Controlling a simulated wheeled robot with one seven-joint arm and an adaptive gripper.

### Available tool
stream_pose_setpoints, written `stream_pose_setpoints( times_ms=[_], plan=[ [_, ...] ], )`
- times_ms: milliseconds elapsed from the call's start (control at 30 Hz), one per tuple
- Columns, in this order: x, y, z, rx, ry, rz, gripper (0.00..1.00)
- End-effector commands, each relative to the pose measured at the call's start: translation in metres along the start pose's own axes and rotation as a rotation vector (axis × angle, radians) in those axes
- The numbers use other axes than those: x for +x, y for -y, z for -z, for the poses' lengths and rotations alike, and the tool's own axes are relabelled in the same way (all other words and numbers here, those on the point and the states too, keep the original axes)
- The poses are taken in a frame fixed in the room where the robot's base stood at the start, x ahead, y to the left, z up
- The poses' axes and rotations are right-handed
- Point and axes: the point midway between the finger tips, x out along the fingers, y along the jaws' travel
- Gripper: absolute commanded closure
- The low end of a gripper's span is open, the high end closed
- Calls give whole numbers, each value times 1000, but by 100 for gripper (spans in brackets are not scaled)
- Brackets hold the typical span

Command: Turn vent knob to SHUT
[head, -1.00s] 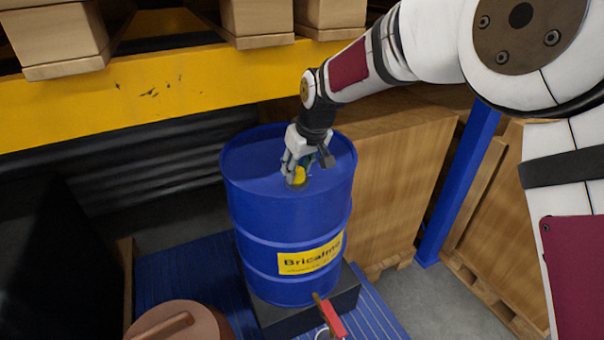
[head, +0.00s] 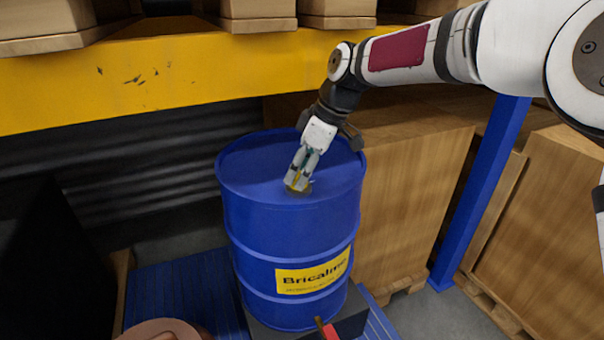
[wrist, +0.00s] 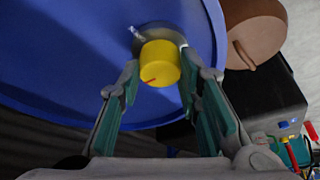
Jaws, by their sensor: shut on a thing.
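The yellow vent knob (wrist: 160,63) sits on a grey round base on top of the blue drum (head: 290,235). A red pointer mark on the knob points to the lower left in the wrist view. Small white lettering beside the base is too small to read. My gripper (wrist: 163,75) is shut on the knob, with one finger on each side of it. In the head view, my gripper (head: 298,186) comes down at a tilt onto the drum lid and mostly hides the knob.
A yellow rack beam (head: 150,85) runs behind the drum. Wooden crates (head: 400,205) stand close on the right, by a blue post (head: 480,190). A brown lidded container (wrist: 256,35) and a red-handled part (wrist: 311,130) are near the drum's foot.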

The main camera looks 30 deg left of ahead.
Motion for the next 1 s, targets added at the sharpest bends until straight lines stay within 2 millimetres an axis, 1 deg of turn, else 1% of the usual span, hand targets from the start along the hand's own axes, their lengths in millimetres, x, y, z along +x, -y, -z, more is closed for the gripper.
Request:
stream_pose_setpoints(
  times_ms=[233, 633, 667, 700, 733, 767, 1000],
  plan=[
    [1, 0, -1, -43, 1, 21, 96],
    [1, 0, -1, -48, 2, 23, 96],
    [1, 0, -1, -48, 2, 23, 66],
    [1, 0, -1, -48, 2, 23, 57],
    [1, 0, -1, -48, 2, 23, 50],
    [1, 0, -1, -48, 2, 23, 49],
    [1, 0, 0, -47, 1, 21, 49]
  ],
)
